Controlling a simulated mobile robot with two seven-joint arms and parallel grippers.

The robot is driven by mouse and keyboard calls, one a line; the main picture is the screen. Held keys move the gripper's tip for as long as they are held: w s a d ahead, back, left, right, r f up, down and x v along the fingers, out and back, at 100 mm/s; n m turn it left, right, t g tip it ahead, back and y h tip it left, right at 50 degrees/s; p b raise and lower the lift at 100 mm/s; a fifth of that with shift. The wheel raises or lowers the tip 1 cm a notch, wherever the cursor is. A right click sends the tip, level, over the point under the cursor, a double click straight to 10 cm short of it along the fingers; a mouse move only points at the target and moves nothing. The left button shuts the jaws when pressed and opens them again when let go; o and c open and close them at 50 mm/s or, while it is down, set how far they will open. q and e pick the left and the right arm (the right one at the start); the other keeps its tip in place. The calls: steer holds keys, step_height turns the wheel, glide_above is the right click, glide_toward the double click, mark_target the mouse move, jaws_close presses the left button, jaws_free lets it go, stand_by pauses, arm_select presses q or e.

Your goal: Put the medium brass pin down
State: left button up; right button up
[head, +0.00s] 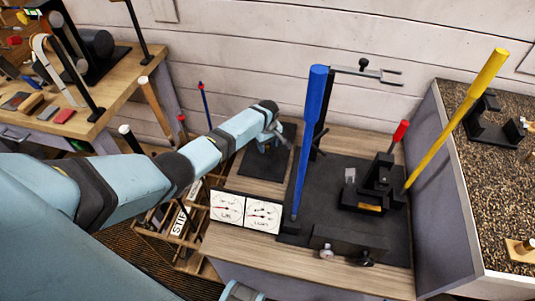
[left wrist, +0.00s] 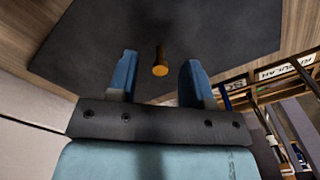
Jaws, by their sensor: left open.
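A brass pin (left wrist: 160,63) shows in the left wrist view, its round end towards the camera and its shaft running to a dark flat plate (left wrist: 215,25). It looks upright; I cannot tell whether its foot is in a hole. My left gripper (left wrist: 160,68) is open, with one blue finger on each side of the pin and a gap to both. In the head view my left gripper (head: 267,143) is low over the dark plate (head: 262,172) on the wooden bench, and its jaws and the pin are mostly hidden there. My right gripper is not in view.
Two white dial cards (head: 246,212) lie near the plate. A blue club grip (head: 312,110) stands close on the right, beside a black clamp fixture (head: 375,190) and a yellow grip (head: 465,105). A wooden rack (head: 170,225) is below the arm at left.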

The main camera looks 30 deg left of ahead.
arm_select(q)
step_height(320, 180, down, 2)
steer(key=shift+f+b, duration=0.25)
steer(key=shift+b, duration=0.45)
steer(key=shift+r, duration=0.15)
jaws_close()
